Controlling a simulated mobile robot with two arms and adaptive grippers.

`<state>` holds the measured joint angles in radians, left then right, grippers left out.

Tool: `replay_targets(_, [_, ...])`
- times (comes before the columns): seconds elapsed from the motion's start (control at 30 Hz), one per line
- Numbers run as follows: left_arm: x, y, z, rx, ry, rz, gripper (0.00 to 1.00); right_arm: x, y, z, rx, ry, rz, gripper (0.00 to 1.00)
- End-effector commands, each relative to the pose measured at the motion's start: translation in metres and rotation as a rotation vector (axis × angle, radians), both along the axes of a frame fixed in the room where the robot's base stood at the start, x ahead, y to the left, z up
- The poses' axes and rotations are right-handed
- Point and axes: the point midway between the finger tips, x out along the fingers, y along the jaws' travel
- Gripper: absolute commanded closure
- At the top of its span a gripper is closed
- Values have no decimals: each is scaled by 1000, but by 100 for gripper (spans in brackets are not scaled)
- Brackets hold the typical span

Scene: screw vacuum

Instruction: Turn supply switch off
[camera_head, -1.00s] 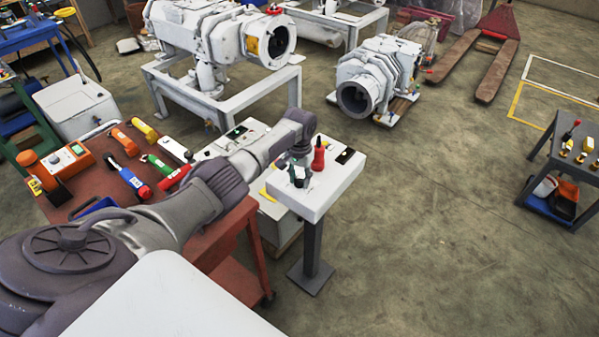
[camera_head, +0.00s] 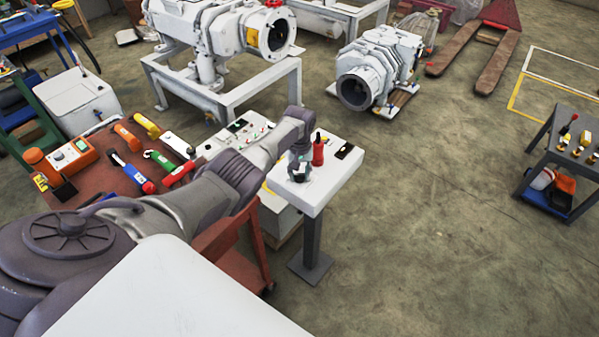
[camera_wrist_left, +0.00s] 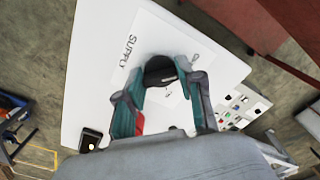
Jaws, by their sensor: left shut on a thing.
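The supply switch is a round black knob (camera_wrist_left: 158,66) on a white panel (camera_wrist_left: 100,70) marked SUPPLY, seen in the left wrist view. My left gripper (camera_wrist_left: 161,80) has its two teal and grey fingers on either side of the knob, shut on it. In the head view, my left gripper (camera_head: 299,170) reaches down onto the top of the white pedestal (camera_head: 316,195), and the knob is mostly hidden by it. The knob's exact angle is hard to read. My right gripper is not in view.
A red upright handle (camera_head: 318,150) and a small black box (camera_head: 344,151) stand close beside my gripper on the pedestal. A red table (camera_head: 95,185) with several tools lies to the left. White pumps (camera_head: 375,65) stand behind.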

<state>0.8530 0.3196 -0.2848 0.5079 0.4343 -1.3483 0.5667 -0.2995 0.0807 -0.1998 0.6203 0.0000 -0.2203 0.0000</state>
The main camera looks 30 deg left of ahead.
Motion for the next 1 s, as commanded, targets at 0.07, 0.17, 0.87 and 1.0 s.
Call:
replay_targets(0.07, [2, 1, 2, 1, -6, 7, 98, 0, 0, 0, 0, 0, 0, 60])
replay_targets(0.17, [2, 1, 2, 2, -6, 9, 98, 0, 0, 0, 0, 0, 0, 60])
replay_targets(0.87, [1, 0, 1, 1, -2, 6, 37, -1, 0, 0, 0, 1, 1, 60])
replay_targets(1.0, [1, 0, 7, 1, -4, 6, 37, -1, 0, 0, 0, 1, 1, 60])
